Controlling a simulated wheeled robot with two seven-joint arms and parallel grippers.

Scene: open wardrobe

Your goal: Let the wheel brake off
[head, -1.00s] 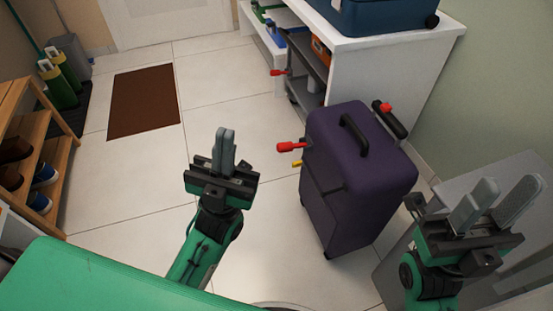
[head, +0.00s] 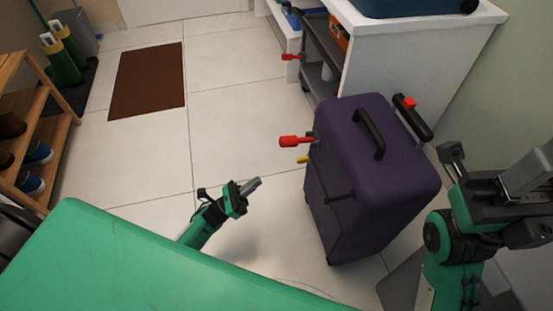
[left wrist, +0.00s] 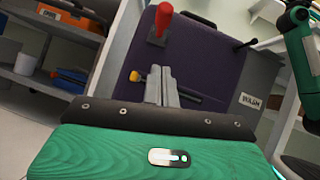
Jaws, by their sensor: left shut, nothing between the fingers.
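A purple suitcase (head: 372,165) stands upright on the floor. On its left side are a red lever (head: 296,141) and, below it, a smaller yellow knob (head: 303,160). A red button (head: 408,103) sits on the handle at its top. My left gripper (head: 255,184) is shut and empty, low left of the suitcase, pointing at it with a gap. In the left wrist view its fingers (left wrist: 161,88) appear just right of the yellow knob (left wrist: 138,76) and below the red lever (left wrist: 160,24). My right gripper (head: 490,165) is open and empty, right of the suitcase.
A white counter (head: 420,40) and a grey shelf cart (head: 320,75) with another red lever (head: 291,57) stand behind. A brown mat (head: 147,80) lies at the back left. A wooden shoe rack (head: 50,130) stands left.

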